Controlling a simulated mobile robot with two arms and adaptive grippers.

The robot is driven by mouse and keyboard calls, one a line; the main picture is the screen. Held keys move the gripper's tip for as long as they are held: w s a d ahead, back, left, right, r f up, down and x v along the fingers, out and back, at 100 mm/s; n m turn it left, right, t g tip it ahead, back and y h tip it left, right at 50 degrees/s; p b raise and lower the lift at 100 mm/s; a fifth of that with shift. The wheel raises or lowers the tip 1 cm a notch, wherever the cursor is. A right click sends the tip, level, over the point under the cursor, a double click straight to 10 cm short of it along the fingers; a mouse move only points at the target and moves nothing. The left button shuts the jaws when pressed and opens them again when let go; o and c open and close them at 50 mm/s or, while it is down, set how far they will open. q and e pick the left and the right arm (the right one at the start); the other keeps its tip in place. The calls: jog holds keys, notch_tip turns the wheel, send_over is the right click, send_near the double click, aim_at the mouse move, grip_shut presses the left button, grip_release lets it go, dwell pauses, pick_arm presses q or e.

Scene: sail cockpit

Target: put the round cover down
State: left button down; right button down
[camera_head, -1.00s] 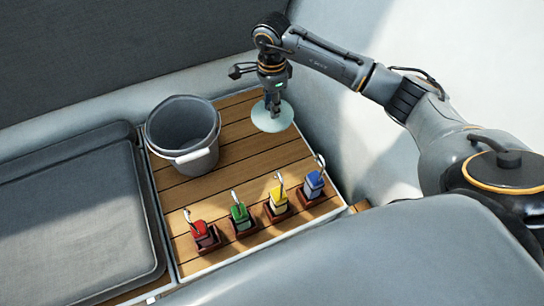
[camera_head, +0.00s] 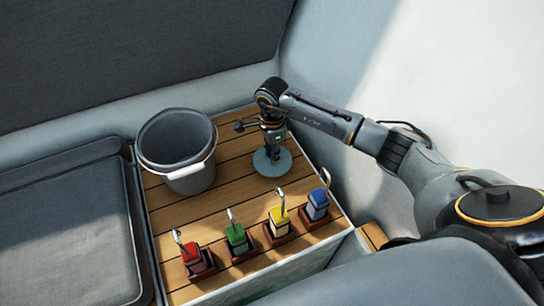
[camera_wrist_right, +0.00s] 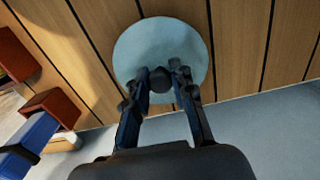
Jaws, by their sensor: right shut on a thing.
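The round cover (camera_head: 284,166) is a flat pale grey-green disc with a dark knob. It lies at or just above the wooden slatted top (camera_head: 225,190), right of the bucket; any small gap is hard to tell. My right gripper (camera_head: 272,150) points down over its middle. In the right wrist view the cover (camera_wrist_right: 160,35) shows whole, and my right gripper (camera_wrist_right: 160,85) is shut on its knob. My left gripper is not in view.
A grey bucket (camera_head: 177,150) with a white handle grip stands left of the cover. Red (camera_head: 193,254), green (camera_head: 238,238), yellow (camera_head: 279,220) and blue (camera_head: 318,204) blocks with metal hooks sit in brown holders along the front edge. A grey wall rises close behind.

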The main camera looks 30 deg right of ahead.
jog(key=shift+f, duration=0.95)
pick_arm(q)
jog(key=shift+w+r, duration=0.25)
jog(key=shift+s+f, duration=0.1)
pick_arm(e)
jog(key=shift+f, duration=0.1)
jog(key=c, duration=1.1)
grip_release()
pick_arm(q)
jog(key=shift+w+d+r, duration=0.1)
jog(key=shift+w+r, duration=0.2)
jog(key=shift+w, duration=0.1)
